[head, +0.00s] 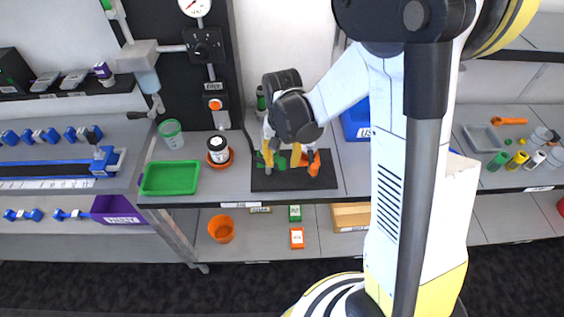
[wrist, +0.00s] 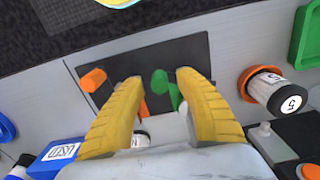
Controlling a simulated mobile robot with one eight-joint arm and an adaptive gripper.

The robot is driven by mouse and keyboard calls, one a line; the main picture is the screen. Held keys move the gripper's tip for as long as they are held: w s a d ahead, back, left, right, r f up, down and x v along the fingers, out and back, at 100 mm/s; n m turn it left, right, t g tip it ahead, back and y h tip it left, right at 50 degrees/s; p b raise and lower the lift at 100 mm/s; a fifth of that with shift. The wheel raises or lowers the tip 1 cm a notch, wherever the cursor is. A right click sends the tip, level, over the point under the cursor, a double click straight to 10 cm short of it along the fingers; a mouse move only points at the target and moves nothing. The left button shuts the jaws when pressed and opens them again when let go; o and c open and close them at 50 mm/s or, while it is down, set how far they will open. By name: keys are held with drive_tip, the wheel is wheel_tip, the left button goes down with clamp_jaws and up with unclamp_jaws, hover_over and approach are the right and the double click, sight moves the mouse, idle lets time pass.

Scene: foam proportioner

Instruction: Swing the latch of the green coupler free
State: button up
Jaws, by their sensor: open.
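The green coupler (head: 281,161) stands on a dark mat (head: 290,183) on the bench, largely hidden by my gripper in the head view. In the wrist view, a rounded green part of the coupler (wrist: 160,82) shows between my fingertips, nearer the right finger. More green shows beside that finger. I cannot make out which part is the latch. My gripper (head: 283,157) has its yellow fingers spread, with nothing held, and it also shows in the wrist view (wrist: 158,82). Whether a finger touches the coupler is unclear. An orange coupler (head: 314,163) stands to the right.
A white jar with an orange base (head: 219,150) and a green tray (head: 170,178) are left of the mat. A blue bin (head: 356,120) stands to the right, partly behind my arm. The mat's front strip is bare.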

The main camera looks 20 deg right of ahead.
clamp_jaws()
drive_tip(key=shift+w+d+n, duration=0.15)
drive_tip(key=shift+w+n, duration=0.05)
drive_tip(key=shift+n, duration=0.5)
unclamp_jaws()
